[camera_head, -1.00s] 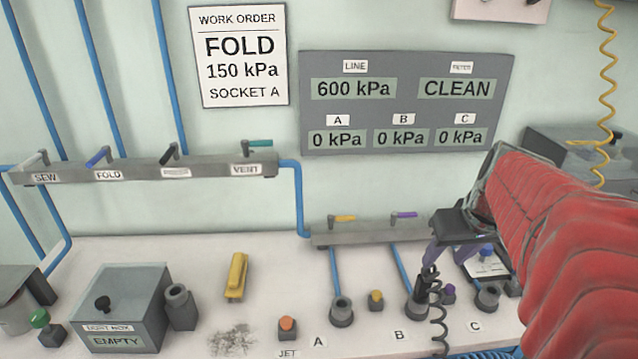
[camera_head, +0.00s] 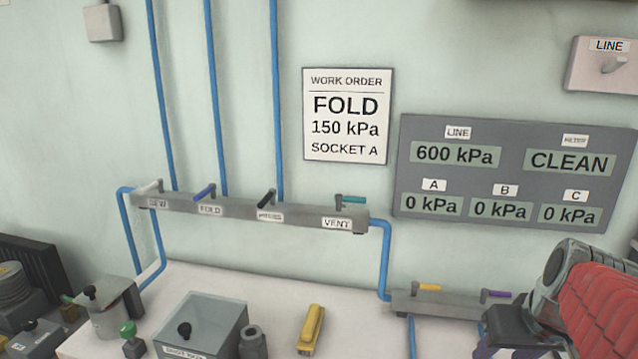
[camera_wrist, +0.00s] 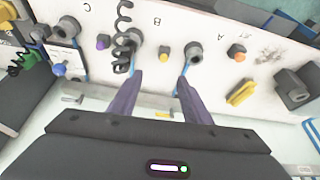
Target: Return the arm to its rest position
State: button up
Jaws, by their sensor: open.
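My gripper (camera_wrist: 160,84) is open and empty, its two purple fingers apart in the wrist view. In the head view my gripper (camera_head: 502,345) is at the bottom right, with its fingers largely cut off by the lower edge. The wrist view looks over the white bench (camera_wrist: 205,25), which appears upside down. A black plug with a coiled cord (camera_wrist: 121,50) stands at a socket near label B, beyond the left fingertip. Another grey socket (camera_wrist: 194,52) is beyond the right fingertip. Nothing is between the fingers.
A yellow handle-like object (camera_head: 311,329) and a grey box (camera_head: 205,318) stand on the bench. A valve rail (camera_head: 250,212) and blue pipes line the wall. A low rail with yellow and purple levers (camera_head: 450,303) is left of my arm. The display (camera_head: 510,180) reads 600 kPa, CLEAN.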

jog(key=s+a+f+n, duration=0.1)
jog(key=s+a, duration=0.2)
jog(key=a, duration=0.5)
jog(key=s+a+f+n+y, duration=0.1)
jog(key=s+a, duration=0.2)
jog(key=a, duration=0.6)
jog(key=shift+a+t, duration=0.2)
jog(key=shift+t, duration=0.2)
jog(key=shift+c, duration=0.6)
